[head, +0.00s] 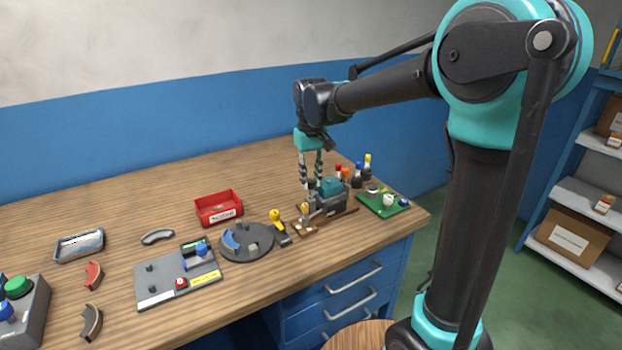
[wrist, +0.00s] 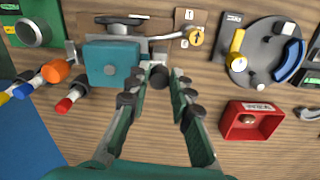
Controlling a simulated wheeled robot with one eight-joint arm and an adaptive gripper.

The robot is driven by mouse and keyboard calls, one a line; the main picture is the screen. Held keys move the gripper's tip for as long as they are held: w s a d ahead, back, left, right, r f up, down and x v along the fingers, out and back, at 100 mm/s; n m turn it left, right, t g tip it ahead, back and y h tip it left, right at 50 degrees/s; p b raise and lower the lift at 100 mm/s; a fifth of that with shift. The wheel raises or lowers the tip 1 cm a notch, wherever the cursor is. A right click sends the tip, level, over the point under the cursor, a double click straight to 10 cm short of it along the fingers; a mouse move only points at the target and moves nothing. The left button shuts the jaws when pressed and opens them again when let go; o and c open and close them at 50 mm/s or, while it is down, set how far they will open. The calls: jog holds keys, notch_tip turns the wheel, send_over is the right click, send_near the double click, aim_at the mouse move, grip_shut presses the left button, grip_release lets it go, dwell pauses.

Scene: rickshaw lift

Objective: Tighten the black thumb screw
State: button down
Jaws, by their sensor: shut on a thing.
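The black thumb screw (wrist: 159,77) is a dark round knob beside the teal block (wrist: 113,62) of a grey fixture, at the middle of the wrist view. My gripper (wrist: 160,72) points down with its two green, black-padded fingers on either side of the knob, shut on it. In the head view my gripper (head: 311,184) reaches down at the fixture (head: 330,203) near the table's right end. The teal block also shows there (head: 332,186). The screw is mostly hidden behind the fingers in the head view, and its thread cannot be seen.
A round grey plate (head: 246,243) and a red bin (head: 219,208) stand to the left. The table's back left is clear.

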aim_at(311, 181)
jog(key=shift+m, duration=0.6)
jog(key=c, duration=1.3)
grip_release()
jog(key=shift+c, duration=0.2)
notch_tip(311, 181, up, 12)
